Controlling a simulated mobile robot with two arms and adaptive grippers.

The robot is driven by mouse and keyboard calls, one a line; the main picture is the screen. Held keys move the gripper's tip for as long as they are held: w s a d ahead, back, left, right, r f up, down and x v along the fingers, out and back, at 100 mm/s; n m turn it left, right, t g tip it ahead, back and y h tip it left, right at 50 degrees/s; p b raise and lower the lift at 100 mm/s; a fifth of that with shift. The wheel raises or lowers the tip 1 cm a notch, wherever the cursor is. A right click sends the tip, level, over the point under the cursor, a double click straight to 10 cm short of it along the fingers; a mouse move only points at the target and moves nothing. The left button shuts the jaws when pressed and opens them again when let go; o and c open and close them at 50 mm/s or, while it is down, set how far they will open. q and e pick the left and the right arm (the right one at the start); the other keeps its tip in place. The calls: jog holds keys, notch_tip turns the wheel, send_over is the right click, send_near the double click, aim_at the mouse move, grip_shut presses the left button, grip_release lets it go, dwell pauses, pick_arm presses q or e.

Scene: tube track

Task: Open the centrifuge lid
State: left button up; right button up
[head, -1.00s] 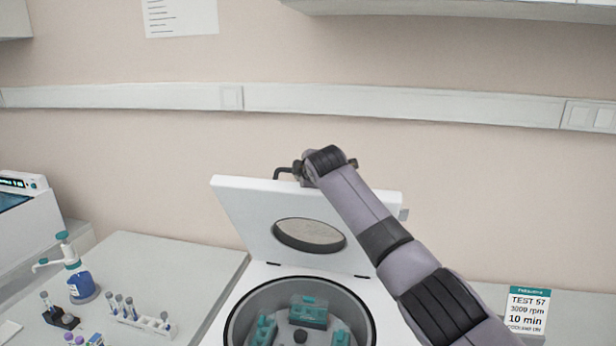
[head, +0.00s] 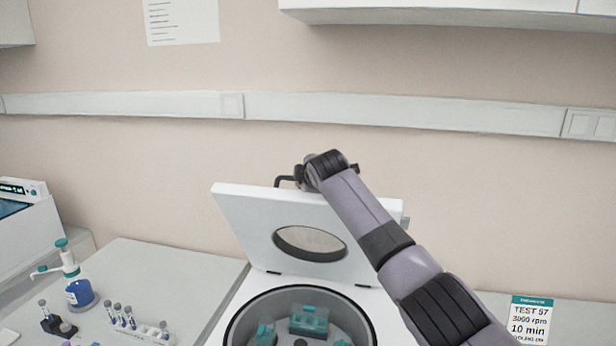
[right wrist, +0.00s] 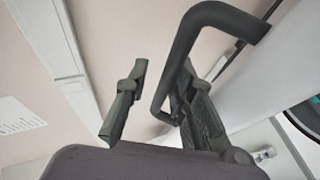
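The white centrifuge lid (head: 245,215) stands raised and tilted back in the head view, with a round window (head: 310,243) in it. The open centrifuge bowl (head: 240,318) lies in front of it, with teal tube holders inside. The dark lid handle (head: 285,180) sticks up at the lid's top edge. It also shows large in the right wrist view (right wrist: 180,60). My right gripper (right wrist: 165,75) is open at the handle, its fingers apart and the bar between them, close to the right finger. My wrist partly hides the gripper in the head view. My left gripper is out of view.
A label card (head: 530,318) is at the right. The wall rises close behind the lid.

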jog(key=shift+s+d+f, duration=0.1)
jog(key=shift+d, duration=0.05)
jog(key=shift+s+r, duration=0.35)
jog(key=shift+s, duration=0.3)
jog(key=v, duration=1)
jog(key=shift+r, duration=0.2)
jog(key=shift+s, duration=0.15)
